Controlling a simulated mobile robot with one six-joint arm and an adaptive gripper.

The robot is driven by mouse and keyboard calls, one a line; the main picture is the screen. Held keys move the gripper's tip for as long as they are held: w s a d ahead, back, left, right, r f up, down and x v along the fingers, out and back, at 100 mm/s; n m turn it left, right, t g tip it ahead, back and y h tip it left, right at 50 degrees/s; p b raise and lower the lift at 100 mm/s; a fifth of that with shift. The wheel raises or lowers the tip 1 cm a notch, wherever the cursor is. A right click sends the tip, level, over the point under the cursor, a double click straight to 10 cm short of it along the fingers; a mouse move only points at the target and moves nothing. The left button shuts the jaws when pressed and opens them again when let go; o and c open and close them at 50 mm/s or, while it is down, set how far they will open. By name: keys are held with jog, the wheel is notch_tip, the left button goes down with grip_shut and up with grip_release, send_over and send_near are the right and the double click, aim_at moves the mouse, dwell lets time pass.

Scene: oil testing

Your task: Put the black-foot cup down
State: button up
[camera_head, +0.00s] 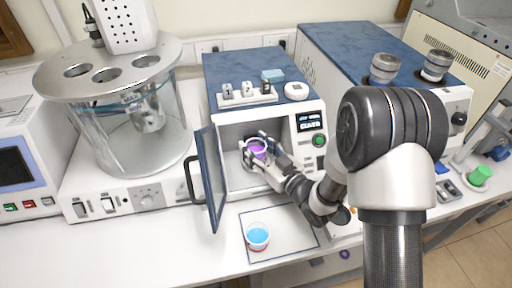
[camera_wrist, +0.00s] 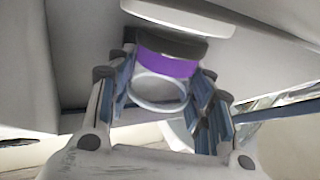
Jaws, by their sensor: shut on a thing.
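The black-foot cup (camera_wrist: 168,66), with purple contents and a clear rim, is between the fingers of my gripper (camera_wrist: 160,95), which is shut on it. In the wrist view its black foot points to the top of the picture, close to a pale round plate (camera_wrist: 180,14); I cannot tell if they touch. In the head view the purple cup (camera_head: 257,148) and my gripper (camera_head: 260,146) are inside the open chamber of the white and blue test box (camera_head: 222,130). The fingers partly hide the cup.
The blue chamber door (camera_head: 213,180) stands open on the left. A cup of blue liquid with a red foot (camera_head: 258,237) stands on a pale mat (camera_head: 290,238) in front. A glass bath (camera_head: 130,130) stands at left. Small numbered blocks (camera_head: 247,91) are on the box top.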

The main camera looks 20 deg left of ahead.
jog(key=shift+w+r, duration=0.3)
jog(key=shift+r, duration=0.25)
jog(key=shift+r+p, duration=0.65)
jog(key=shift+p, duration=0.3)
